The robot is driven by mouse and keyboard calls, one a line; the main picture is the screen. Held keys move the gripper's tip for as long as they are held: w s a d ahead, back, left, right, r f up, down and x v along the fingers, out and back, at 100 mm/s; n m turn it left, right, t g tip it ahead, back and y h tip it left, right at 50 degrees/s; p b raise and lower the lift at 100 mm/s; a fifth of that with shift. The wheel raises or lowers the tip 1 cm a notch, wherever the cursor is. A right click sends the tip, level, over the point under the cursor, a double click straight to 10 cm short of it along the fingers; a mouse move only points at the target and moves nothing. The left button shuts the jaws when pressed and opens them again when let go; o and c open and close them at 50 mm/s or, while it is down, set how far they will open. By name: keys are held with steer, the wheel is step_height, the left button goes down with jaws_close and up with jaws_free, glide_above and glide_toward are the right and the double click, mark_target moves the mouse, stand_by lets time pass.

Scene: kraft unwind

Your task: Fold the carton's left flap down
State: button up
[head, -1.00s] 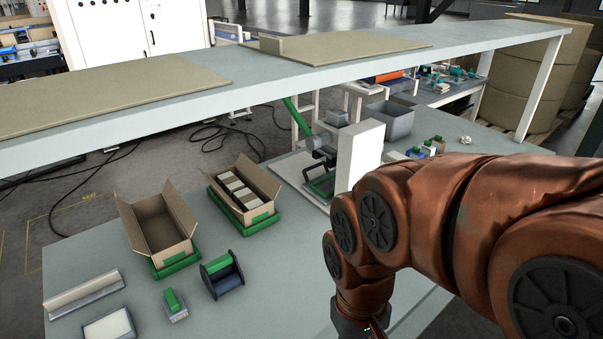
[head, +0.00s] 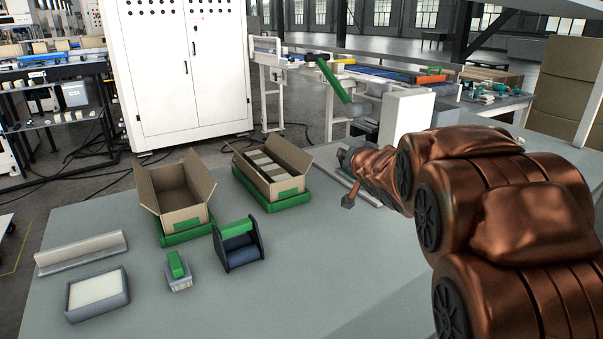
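Two open brown cartons sit in green trays on the grey table. The left carton (head: 184,217) looks empty; its left flap (head: 147,188) stands up, leaning outward, and its right flap (head: 201,176) is raised too. The right carton (head: 285,188) holds pale blocks in rows; its left flap (head: 249,175) and right flap (head: 290,154) stand up. My copper-jacketed arm reaches in from the right. Its end, with a small dark tip (head: 348,201), is right of the right carton and apart from it. The gripper's fingers cannot be made out clearly.
A black-sided roll holder (head: 238,245), a small green-topped block (head: 177,270), a grey tray with a pale pad (head: 98,294) and a long pale bar (head: 81,253) lie in front. A white box (head: 405,118) stands behind my arm. The table's front middle is clear.

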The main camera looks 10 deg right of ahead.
mark_target(302, 151)
steer(key=w+a+f+y+b, duration=0.1)
steer(key=w+a+y+b, duration=0.1)
steer(key=w, duration=0.1)
steer(key=w+a+f+n+t+y+b, duration=0.1)
steer(key=w+a+y+b, duration=0.1)
steer(key=w+a, duration=0.1)
steer(key=w+a+f+n+t+y+b, duration=0.1)
steer(key=w+a+y+b, duration=0.1)
steer(key=w, duration=0.3)
steer(key=shift+a+f+y, duration=0.3)
steer(key=shift+a+y, duration=0.1)
steer(key=shift+a, duration=0.25)
steer(key=shift+b+x, duration=0.35)
steer(key=shift+x, duration=0.8)
steer(key=shift+r, duration=0.2)
jaws_close()
